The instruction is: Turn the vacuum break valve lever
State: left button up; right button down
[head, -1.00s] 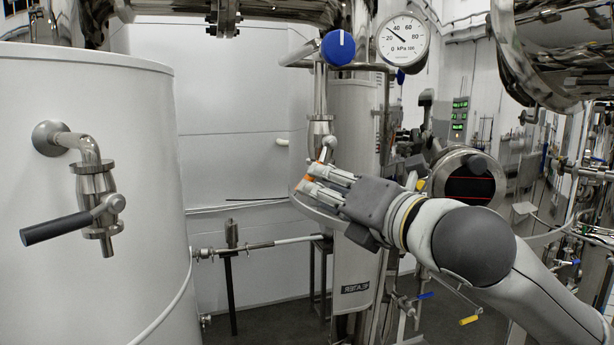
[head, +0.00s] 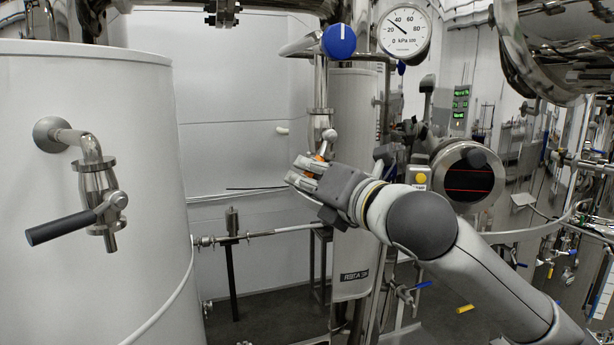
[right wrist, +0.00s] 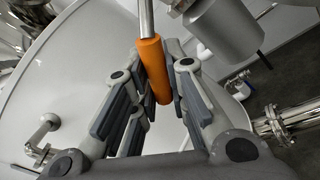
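The valve lever has an orange grip (head: 320,157) on a thin metal stem, below a metal valve body (head: 319,125) on a vertical pipe. My right gripper (head: 303,170) is at the lever, its fingers on either side of the orange grip. In the right wrist view the orange grip (right wrist: 153,72) lies between the finger pads of my right gripper (right wrist: 154,60), which look closed onto it near the tips. The fingers hide part of the lever in the head view. My left gripper is not in view.
A white tank (head: 90,200) with a black-handled tap (head: 75,222) stands at the left. A blue knob (head: 339,41) and a pressure gauge (head: 404,32) are above the valve. A round black-faced device (head: 467,180) and pipework crowd the right.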

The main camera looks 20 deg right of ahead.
dwell(0.4)
jog(key=shift+a+r+m+t+p, duration=0.2)
jog(key=shift+a+r+m, duration=0.2)
jog(key=shift+m, duration=0.35)
jog(key=shift+a+r+m+t+p, duration=0.2)
jog(key=shift+a+r+m, duration=0.15)
jog(key=shift+m, duration=0.4)
jog(key=shift+a+r+m+t+h+p, duration=0.25)
jog(key=shift+r+m, duration=0.5)
jog(key=shift+m, duration=0.6)
jog(key=shift+a+r+m+t+h+p, duration=0.1)
jog(key=shift+a+r+m+t+h, duration=0.2)
jog(key=shift+r+m, duration=0.75)
jog(key=shift+a+r+m+t+h+p, duration=0.15)
jog(key=shift+r+m+t, duration=0.3)
jog(key=shift+m, duration=1.15)
jog(key=shift+d+r, duration=0.1)
jog(key=shift+r, duration=0.05)
jog(key=c, duration=1.4)
grip_release()
jog(key=shift+c, duration=0.2)
jog(key=shift+s, duration=0.15)
